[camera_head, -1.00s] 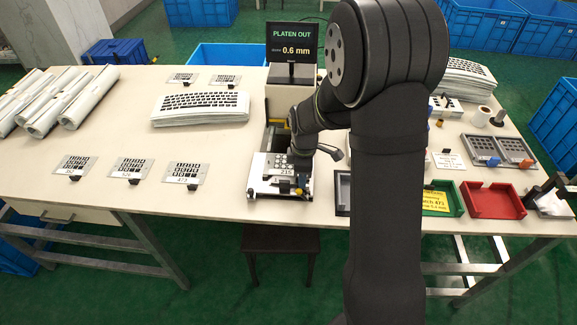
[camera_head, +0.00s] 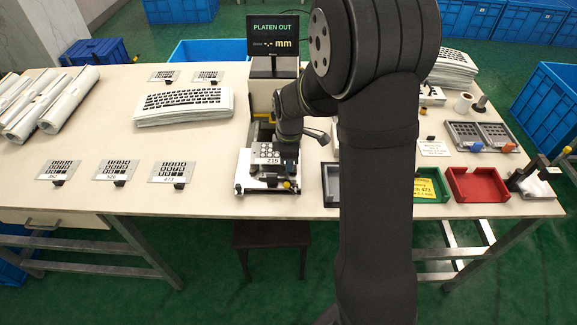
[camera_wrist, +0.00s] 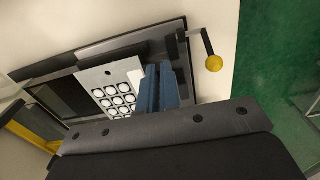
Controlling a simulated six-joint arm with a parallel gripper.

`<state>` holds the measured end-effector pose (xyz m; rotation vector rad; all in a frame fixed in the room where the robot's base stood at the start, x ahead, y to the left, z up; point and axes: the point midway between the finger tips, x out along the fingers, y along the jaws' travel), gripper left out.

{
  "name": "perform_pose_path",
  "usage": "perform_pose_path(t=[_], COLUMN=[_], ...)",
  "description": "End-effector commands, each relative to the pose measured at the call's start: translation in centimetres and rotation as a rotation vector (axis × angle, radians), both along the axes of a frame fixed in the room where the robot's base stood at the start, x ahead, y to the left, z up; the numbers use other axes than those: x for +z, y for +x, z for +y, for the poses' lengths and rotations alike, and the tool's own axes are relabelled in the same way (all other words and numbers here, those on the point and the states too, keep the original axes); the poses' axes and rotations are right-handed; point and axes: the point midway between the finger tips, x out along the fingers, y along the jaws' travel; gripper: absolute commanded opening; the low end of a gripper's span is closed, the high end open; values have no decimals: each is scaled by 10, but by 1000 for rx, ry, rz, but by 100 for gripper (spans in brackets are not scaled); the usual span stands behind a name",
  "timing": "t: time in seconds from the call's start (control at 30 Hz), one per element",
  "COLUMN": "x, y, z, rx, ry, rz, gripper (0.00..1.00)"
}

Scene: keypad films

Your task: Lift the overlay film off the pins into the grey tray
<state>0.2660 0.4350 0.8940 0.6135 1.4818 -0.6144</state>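The overlay film (camera_head: 266,152), a light sheet with dark round keys and a label reading 215, shows just above the pin fixture (camera_head: 250,184). In the wrist view the film (camera_wrist: 108,76) shows white circles and one small hole. My gripper (camera_head: 286,166) is at the film's right side. Its blue fingers (camera_wrist: 156,90) are close together at the film's edge and appear shut on it. The film appears raised off the fixture's white plate. The pins are too small to make out. The grey tray (camera_head: 331,185) stands right of the fixture, partly hidden by my arm.
A display (camera_head: 272,34) reads PLATEN OUT with a blank mm value. A yellow knob (camera_wrist: 214,63) stands at the fixture's edge. Green (camera_head: 430,185) and red (camera_head: 477,184) trays lie farther right. Sample films (camera_head: 173,172) lie left; the table between is clear.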

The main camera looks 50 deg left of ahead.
Motion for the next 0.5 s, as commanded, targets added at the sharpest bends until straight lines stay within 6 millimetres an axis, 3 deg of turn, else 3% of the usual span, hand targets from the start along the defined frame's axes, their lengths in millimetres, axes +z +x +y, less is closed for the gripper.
perform_pose_path(t=[0.07, 0.5], x=[18, 71], y=[0, 44], z=[1, -84], rx=[0, -4], ry=[6, 2], rz=[-3, -1], gripper=[0, 0])
